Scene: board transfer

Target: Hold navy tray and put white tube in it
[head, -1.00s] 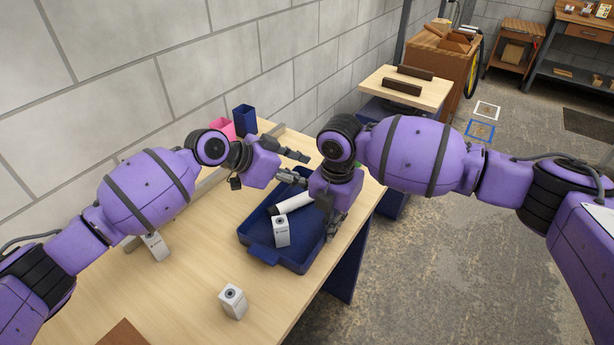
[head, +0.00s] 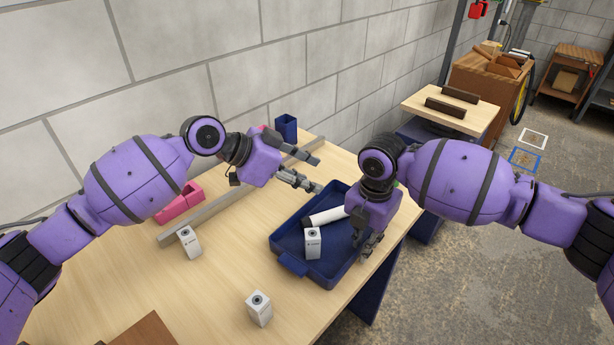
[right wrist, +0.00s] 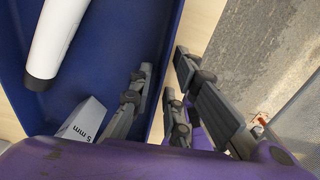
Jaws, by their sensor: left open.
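The navy tray (head: 290,262) lies on the table, with its right wall in the right wrist view (right wrist: 163,85). The white tube (head: 322,217) lies in it, tilted across the far part; its dark end shows in the right wrist view (right wrist: 47,58). My left gripper (head: 320,174) is open and empty, above and beyond the tray's far left side, apart from the tube.
A white box (head: 313,243) stands in the tray near the tube. Two more white boxes, one at the left (head: 189,243) and one at the front (head: 259,309), stand on the table. A grey rail (head: 215,210), a pink bin (head: 180,203) and a navy cup (head: 287,127) are behind.

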